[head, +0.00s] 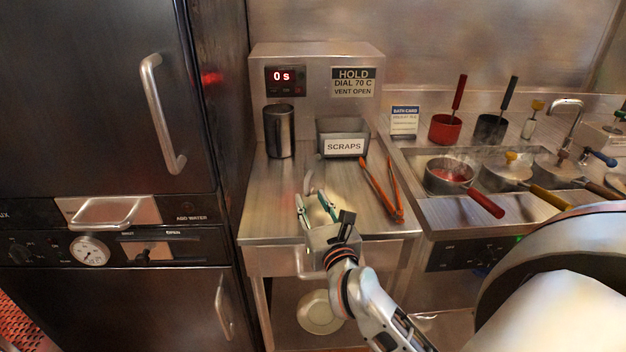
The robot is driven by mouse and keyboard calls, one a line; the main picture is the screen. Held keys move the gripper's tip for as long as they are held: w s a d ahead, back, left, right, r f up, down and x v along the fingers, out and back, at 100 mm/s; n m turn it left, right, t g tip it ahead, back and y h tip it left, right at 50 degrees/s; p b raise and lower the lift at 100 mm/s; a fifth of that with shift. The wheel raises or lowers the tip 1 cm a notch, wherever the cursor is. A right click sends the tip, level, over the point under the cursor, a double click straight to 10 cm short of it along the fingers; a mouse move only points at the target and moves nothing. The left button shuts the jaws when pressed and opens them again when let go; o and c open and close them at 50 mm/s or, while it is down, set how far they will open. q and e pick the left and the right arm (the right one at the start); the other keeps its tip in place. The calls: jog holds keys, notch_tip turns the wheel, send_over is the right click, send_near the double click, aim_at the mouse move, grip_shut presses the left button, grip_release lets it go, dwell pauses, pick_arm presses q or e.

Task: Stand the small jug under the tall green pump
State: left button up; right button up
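My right gripper (313,202) is over the front part of the steel counter (285,215), its two green-padded fingers spread apart. A small pale curved thing (310,182) shows just beyond the fingertips; I cannot tell what it is or whether it touches them. A tall dark metal cup (280,132) stands upright at the back left of the counter, apart from the gripper. I cannot tell whether it is the small jug. I cannot make out a tall green pump in this view. My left gripper is not in view.
A metal bin marked SCRAPS (343,138) stands at the back of the counter. Orange tongs (382,190) lie to the right of my gripper. Pans with handles (450,175) sit in the bath at right. A dark cabinet (100,120) borders the left.

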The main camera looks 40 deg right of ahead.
jog(key=shift+x, duration=1.55)
jog(key=shift+d, duration=0.1)
jog(key=shift+c, duration=0.4)
grip_shut()
jog(key=shift+r, duration=0.1)
notch_tip(320, 180, up, 20)
jog(key=p, duration=0.5)
jog(key=n+y, duration=0.2)
send_over(308, 190)
jog(key=s+a, duration=0.6)
notch_tip(308, 190, down, 11)
jog(key=s+a+f+n+y, duration=0.1)
jog(key=s+a+f+y, duration=0.2)
jog(key=s+a+f, duration=0.4)
jog(key=shift+n+t+y, duration=0.3)
jog(key=shift+t, duration=0.1)
